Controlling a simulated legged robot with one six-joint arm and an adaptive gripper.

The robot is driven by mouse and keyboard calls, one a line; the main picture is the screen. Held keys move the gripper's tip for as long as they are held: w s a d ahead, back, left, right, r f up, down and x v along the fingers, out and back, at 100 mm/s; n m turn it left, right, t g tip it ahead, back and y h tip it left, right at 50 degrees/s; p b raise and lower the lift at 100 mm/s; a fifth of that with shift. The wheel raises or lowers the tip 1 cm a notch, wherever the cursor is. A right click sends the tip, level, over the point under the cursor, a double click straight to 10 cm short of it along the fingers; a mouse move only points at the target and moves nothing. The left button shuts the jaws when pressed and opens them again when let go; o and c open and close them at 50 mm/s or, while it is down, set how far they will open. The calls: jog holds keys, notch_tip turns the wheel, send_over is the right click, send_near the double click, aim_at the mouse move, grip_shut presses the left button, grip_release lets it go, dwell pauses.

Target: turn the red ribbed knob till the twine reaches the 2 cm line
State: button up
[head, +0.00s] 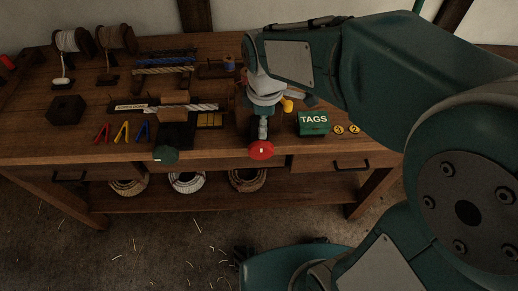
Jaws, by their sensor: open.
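The red knob (261,150) sits at the front edge of the workbench, below a short grey twisted piece (263,129); its ribs are too small to make out. My gripper (268,104) is above and behind the red knob, apart from it in the picture. It is open, its fingers small and partly hidden by my wrist. A pale twisted strand (185,107) lies across a block left of the gripper, beside a small pale label (131,107). I cannot make out the 2 cm line or where the twine ends.
A dark green knob (165,154) is at the front edge further left. A green TAGS box (313,123) stands right of the gripper. Red, yellow and blue clips (121,132), a dark block (67,109) and spools (72,40) occupy the left. Rope coils (187,181) lie on the lower shelf.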

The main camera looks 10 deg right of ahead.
aim_at(259, 151)
jog(key=shift+w+a+f+n, duration=0.25)
jog(key=shift+a+f+n, duration=0.2)
jog(key=shift+f+n, duration=0.2)
notch_tip(259, 151, down, 11)
jog(key=shift+r, duration=0.15)
grip_shut()
